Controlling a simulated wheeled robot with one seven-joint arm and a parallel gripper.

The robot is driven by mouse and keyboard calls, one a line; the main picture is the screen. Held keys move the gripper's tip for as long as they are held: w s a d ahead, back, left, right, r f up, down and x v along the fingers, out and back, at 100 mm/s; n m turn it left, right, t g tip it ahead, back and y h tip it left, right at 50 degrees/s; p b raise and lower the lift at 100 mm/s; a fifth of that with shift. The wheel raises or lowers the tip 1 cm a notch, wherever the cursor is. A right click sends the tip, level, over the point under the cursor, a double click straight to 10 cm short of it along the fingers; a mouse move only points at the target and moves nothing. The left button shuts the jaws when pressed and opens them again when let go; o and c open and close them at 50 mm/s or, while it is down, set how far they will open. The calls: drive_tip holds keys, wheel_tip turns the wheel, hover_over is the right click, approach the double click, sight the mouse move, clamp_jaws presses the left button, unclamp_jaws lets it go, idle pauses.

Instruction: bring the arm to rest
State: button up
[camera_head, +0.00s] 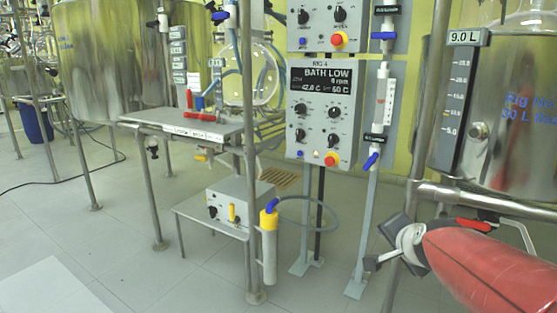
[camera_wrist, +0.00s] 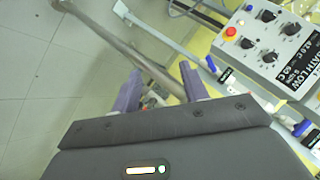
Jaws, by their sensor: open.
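My arm shows red at the lower right of the head view, with my gripper (camera_head: 375,264) at its end, in front of the right-hand steel frame. In the wrist view my gripper (camera_wrist: 162,85) has its two purple fingers spread apart. No object is seen held between them. A steel tube passes behind the fingers in that view. Whether it touches them I cannot tell.
A control panel (camera_head: 322,118) reading BATH LOW stands on posts left of my gripper; it also shows in the wrist view (camera_wrist: 268,42). A steel vessel (camera_head: 512,120) is at right. A small table (camera_head: 190,128) and a control box (camera_head: 240,203) stand left.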

drive_tip(key=s+a+n+g+p, duration=0.1)
drive_tip(key=s+a+n, duration=0.2)
drive_tip(key=s, duration=0.4)
drive_tip(key=s+a+f+n+g+p, duration=0.1)
drive_tip(key=s+a+n+g, duration=0.1)
drive_tip(key=s+n, duration=0.3)
drive_tip(key=s+a+n+g+y+p, duration=0.1)
drive_tip(key=s+a+n+g, duration=0.1)
drive_tip(key=s, duration=0.7)
drive_tip(key=shift+s+a+f+n+p, duration=0.15)
drive_tip(key=shift+s+a+n+p, duration=0.2)
drive_tip(key=shift+a+n, duration=0.65)
drive_tip(key=shift+w, duration=0.1)
